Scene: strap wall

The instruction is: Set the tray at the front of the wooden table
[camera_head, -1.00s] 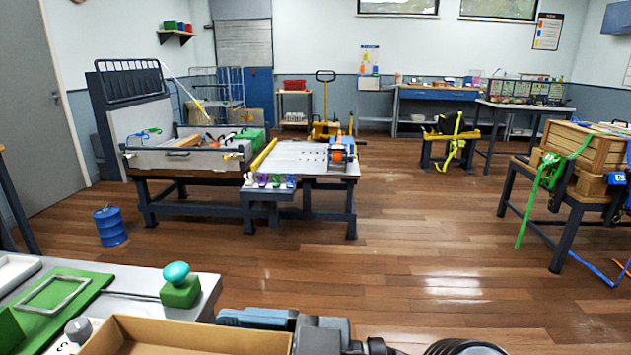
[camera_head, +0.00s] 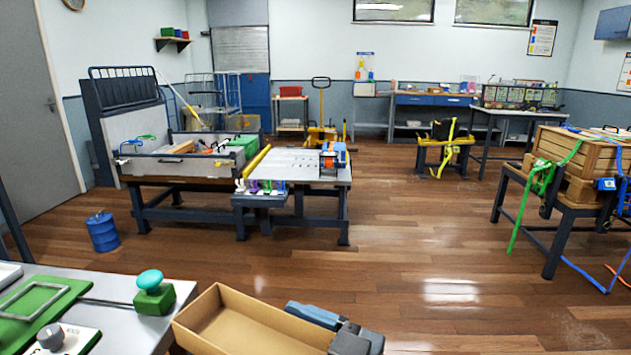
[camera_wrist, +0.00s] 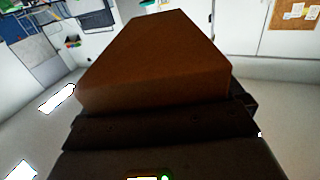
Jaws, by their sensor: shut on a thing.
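The tray (camera_head: 232,308) is a tan, open, empty box with low walls, low in the middle of the head view. Its near end is cut off by the frame edge. My gripper (camera_head: 312,318) is shut on the tray's right-hand side and holds it in the air beside the grey bench. In the wrist view the tray (camera_wrist: 155,65) is a large brown shape right before my gripper (camera_wrist: 160,125), and its fingertips are hidden there. I cannot make out a wooden-topped table in these views.
A grey bench (camera_head: 110,285) with a green block and teal knob (camera_head: 152,288) stands close on the tray's left. A metal-topped workbench (camera_head: 295,165) stands ahead. A stand with wooden crates (camera_head: 565,155) is at right. The wooden floor between is clear.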

